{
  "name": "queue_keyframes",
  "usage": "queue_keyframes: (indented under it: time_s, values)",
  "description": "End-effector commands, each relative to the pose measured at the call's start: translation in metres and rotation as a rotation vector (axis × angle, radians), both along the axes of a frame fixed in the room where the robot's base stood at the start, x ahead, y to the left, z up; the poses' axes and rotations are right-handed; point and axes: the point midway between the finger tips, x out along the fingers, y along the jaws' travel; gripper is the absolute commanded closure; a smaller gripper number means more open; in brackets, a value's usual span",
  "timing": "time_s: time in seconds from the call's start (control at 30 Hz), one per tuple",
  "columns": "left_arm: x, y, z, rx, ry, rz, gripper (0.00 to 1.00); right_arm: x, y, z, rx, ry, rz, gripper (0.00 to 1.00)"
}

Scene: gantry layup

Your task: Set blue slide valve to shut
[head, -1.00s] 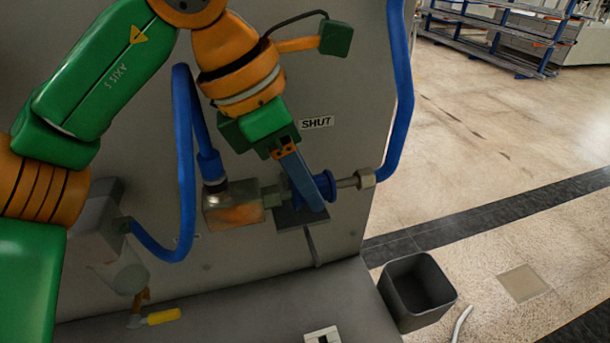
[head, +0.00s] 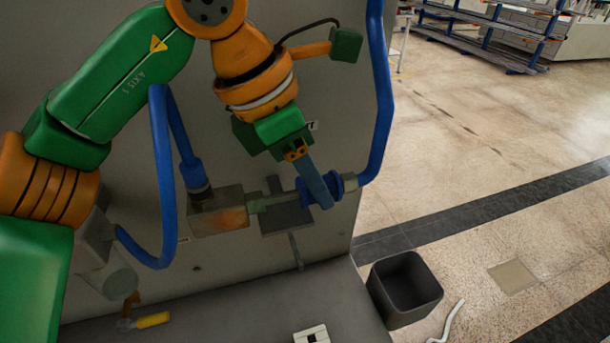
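The blue slide valve (head: 348,181) is a flanged blue collar on a horizontal rod. It sits at the right end of the rod, close to the fitting at the foot of the blue pipe. A brass-coloured block (head: 218,213) is at the rod's left end. My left gripper (head: 319,189) reaches down from above, its blue-grey finger lying across the collar between its flanges. It appears shut on the collar; the near finger hides the far one. The SHUT label (head: 314,126) is mostly hidden behind my gripper. My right gripper is out of view.
Blue hoses (head: 163,190) loop down left of the block, and a blue pipe (head: 383,90) runs up the panel's right edge. A yellow-handled fitting (head: 153,320) is low on the left. A dark bin (head: 404,289) stands right of the grey ledge. Open floor lies right.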

Motion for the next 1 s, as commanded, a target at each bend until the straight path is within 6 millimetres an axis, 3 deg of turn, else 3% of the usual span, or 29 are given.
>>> queue_keyframes:
  time_s: [0.03, 0.1, 0.37, 0.7, 1.0]
  values:
    - [0.000, 0.000, 0.000, 0.001, 0.000, 0.000, 0.41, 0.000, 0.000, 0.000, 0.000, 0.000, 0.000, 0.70]
    - [0.000, 0.001, 0.000, 0.002, 0.001, 0.001, 0.30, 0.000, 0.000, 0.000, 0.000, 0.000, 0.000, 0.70]
    - [0.000, 0.001, 0.000, 0.005, 0.003, 0.001, 0.30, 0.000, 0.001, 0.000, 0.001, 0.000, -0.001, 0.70]
    - [-0.007, 0.021, 0.059, 0.005, 0.002, 0.001, 0.30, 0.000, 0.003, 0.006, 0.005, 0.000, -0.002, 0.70]
    - [-0.008, 0.024, 0.065, 0.006, 0.003, -0.001, 0.30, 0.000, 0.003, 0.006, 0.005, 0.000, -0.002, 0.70]
